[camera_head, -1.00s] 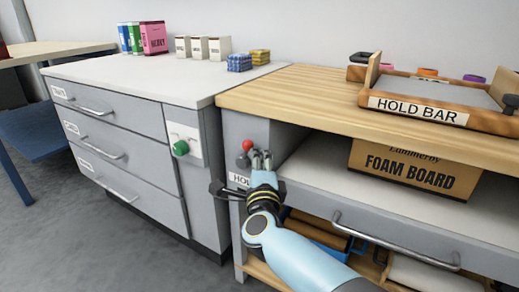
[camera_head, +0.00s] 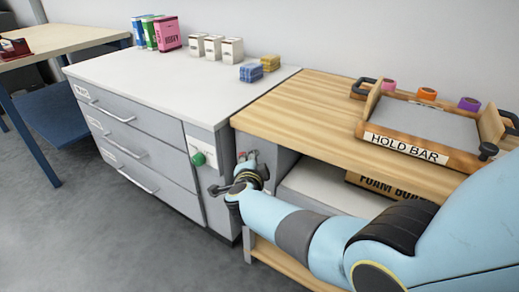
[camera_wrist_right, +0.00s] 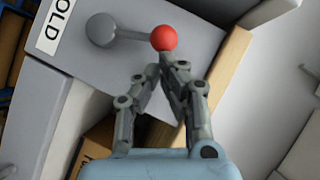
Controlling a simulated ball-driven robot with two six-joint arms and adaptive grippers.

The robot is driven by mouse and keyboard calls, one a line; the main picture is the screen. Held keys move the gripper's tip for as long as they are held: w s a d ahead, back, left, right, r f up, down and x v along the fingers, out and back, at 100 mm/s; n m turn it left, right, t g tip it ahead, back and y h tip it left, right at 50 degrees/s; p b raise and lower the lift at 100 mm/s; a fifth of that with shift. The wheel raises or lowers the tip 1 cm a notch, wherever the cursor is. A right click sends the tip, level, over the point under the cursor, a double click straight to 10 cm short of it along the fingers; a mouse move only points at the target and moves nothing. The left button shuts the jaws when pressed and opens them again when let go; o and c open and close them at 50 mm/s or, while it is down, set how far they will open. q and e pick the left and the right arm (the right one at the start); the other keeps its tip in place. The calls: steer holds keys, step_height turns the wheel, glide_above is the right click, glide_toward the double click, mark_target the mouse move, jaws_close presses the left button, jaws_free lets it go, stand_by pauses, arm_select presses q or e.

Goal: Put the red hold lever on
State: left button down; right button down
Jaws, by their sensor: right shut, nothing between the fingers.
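The red hold lever has a red ball knob (camera_wrist_right: 163,38) on a grey arm from a round grey pivot (camera_wrist_right: 102,30), on the grey bench panel by a HOLD label. In the head view the knob (camera_head: 242,156) is small and partly crowded by my fingers. My right gripper (camera_wrist_right: 168,66) is shut and empty. Its fingertips are just below the knob in the wrist view, close to it; I cannot tell whether they touch. In the head view my right gripper (camera_head: 252,160) is at the bench's left end. My left gripper is out of view.
A drawer cabinet (camera_head: 150,150) with a green knob (camera_head: 198,159) stands left of the wooden bench (camera_head: 300,110). A HOLD BAR tray (camera_head: 410,145) is on the bench. A foam board box (camera_head: 385,187) sits on the shelf below. My right arm covers much of the bench front.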

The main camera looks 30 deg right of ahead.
mark_target(241, 153)
steer(key=shift+w+a+r+n+g, duration=0.15)
steer(key=shift+w+r+n+g, duration=0.2)
steer(key=shift+w, duration=0.1)
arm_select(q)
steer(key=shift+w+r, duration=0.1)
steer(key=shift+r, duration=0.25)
arm_select(e)
steer(key=shift+w+a+f+n+g, duration=0.2)
steer(key=shift+w+a, duration=0.1)
steer(key=shift+w, duration=0.4)
steer(key=shift+w+a+f+n+g, duration=0.15)
steer(key=shift+w+a, duration=0.15)
steer(key=shift+w, duration=0.4)
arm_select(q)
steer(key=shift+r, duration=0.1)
arm_select(e)
steer(key=shift+r, duration=0.1)
